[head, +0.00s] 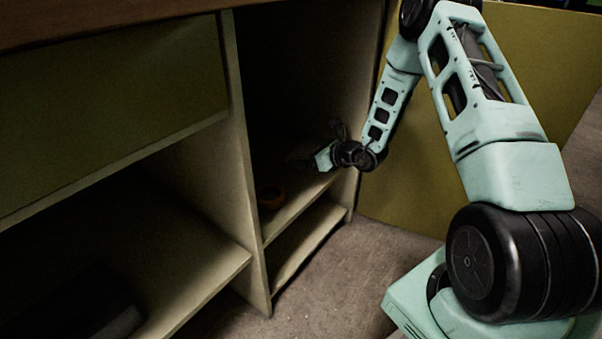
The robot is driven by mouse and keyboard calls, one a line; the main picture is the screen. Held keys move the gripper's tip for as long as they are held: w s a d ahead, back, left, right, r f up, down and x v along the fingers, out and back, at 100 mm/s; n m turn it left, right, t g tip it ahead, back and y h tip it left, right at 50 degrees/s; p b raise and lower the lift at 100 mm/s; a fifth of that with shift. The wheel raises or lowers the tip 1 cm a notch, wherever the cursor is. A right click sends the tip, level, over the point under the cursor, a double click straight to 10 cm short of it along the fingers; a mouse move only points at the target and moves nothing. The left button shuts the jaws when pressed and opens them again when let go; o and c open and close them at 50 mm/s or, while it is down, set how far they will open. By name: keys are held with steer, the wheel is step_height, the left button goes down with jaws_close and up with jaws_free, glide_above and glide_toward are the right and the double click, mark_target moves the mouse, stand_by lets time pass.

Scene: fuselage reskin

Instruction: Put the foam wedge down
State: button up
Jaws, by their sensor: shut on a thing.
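My gripper (308,160) reaches into the narrow right-hand bay of the cabinet, a little above its middle shelf (305,190). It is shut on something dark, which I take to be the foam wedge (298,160). The wedge lies in deep shadow, so its shape and tilt are hard to make out. I cannot tell whether it touches the shelf.
A dark box-like thing (95,310) lies in the lower left bay. An olive panel (415,185) stands right of the cabinet. The floor (330,285) in front is clear.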

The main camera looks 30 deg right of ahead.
mark_target(308, 176)
steer(key=shift+f+b, duration=1.25)
steer(key=shift+f, duration=1.35)
steer(key=shift+f, duration=0.2)
steer(key=o, duration=0.7)
steer(key=shift+r, duration=0.15)
steer(key=shift+s+r, duration=0.15)
steer(key=shift+p+v, duration=2.4)
steer(key=shift+v, duration=3.45)
